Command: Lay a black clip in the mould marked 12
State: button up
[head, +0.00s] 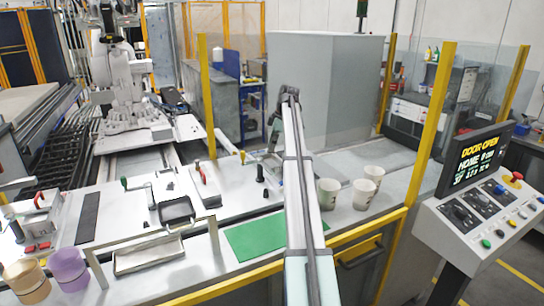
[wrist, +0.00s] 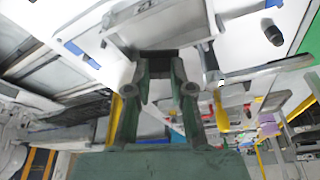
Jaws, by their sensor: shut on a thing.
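My gripper (wrist: 160,75) fills the middle of the wrist view. Its two fingers are closed on a small dark piece, which looks like the black clip (wrist: 160,61). In the head view my arm reaches away over the bench, and the gripper (head: 272,143) is mostly hidden beside it, above the far right part of the white fixture plates. White mould plates with clamps (head: 135,222) run along the bench. A red-handled clamp (head: 205,185) stands left of the arm. I cannot read a number 12 on any mould.
A green mat (head: 258,238) lies at the bench front, left of several white cups (head: 328,194). A metal tray (head: 148,256), a purple cup (head: 69,269) and a tan cup (head: 27,282) are front left. Yellow posts (head: 430,125) and a control panel (head: 485,210) stand right.

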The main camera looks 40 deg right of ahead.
aim_at(272, 165)
jog(key=shift+f+p, duration=0.7)
jog(key=shift+f, duration=2.4)
jog(key=shift+f, duration=0.2)
jog(key=o, duration=0.7)
jog(key=shift+o, duration=0.2)
jog(key=shift+r, duration=0.1)
jog(key=b+v, duration=0.3)
jog(key=v, duration=0.9)
jog(key=shift+s+d, duration=0.1)
